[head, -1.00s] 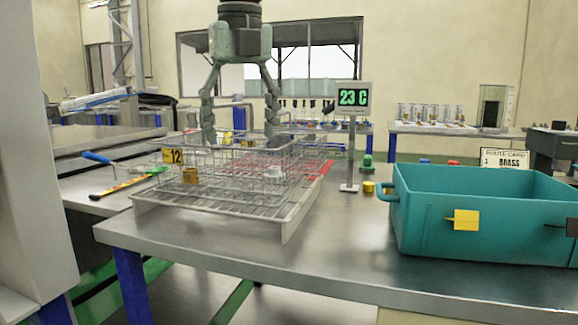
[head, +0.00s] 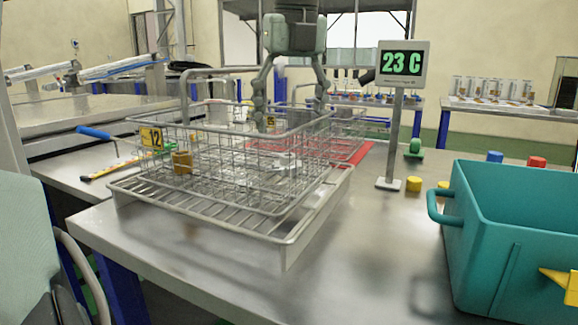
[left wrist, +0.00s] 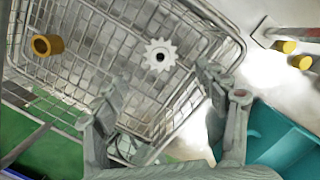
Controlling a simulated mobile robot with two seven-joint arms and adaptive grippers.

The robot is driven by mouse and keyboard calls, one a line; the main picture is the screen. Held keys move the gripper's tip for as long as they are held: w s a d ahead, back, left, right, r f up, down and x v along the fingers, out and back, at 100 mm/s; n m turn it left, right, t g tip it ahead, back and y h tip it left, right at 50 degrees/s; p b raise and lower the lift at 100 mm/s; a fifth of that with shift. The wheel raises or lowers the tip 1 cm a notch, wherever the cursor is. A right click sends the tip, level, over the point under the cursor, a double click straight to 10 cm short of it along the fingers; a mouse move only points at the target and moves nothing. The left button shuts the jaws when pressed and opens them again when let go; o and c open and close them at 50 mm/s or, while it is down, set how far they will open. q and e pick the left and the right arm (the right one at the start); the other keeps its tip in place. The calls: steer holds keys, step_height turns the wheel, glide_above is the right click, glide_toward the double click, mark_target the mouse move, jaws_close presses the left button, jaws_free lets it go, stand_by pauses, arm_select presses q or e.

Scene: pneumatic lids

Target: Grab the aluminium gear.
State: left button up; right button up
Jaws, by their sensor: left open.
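The aluminium gear (left wrist: 160,55) is a pale, toothed disc with a centre hole. It lies in the wire basket (left wrist: 75,112), and in the head view the gear (head: 287,161) shows small through the mesh. My left gripper (head: 289,112) points down over the basket's far part, fingers spread and empty. In the left wrist view the gripper's fingers (left wrist: 162,92) stand wide apart, with the gear beyond the tips and not touching them. A brass bushing (head: 182,162) also lies in the basket, left of the gear. My right gripper is not in view.
The basket, tagged 12 (head: 152,138), stands on a slatted rack (head: 205,205). A second basket (head: 345,125) stands behind it over a red mat. A 23 C display (head: 403,64) and a teal crate (head: 500,250) stand to the right. Bare bench lies between rack and crate.

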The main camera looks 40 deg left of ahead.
arm_select(q)
steer(key=f, duration=0.4)
steer(key=a+f, duration=0.1)
steer(key=f, duration=0.1)
steer(key=shift+w+a+f, duration=0.1)
steer(key=shift+w+f, duration=0.1)
steer(key=shift+w, duration=0.2)
steer(key=shift+c, duration=0.2)
steer(key=c, duration=1.2)
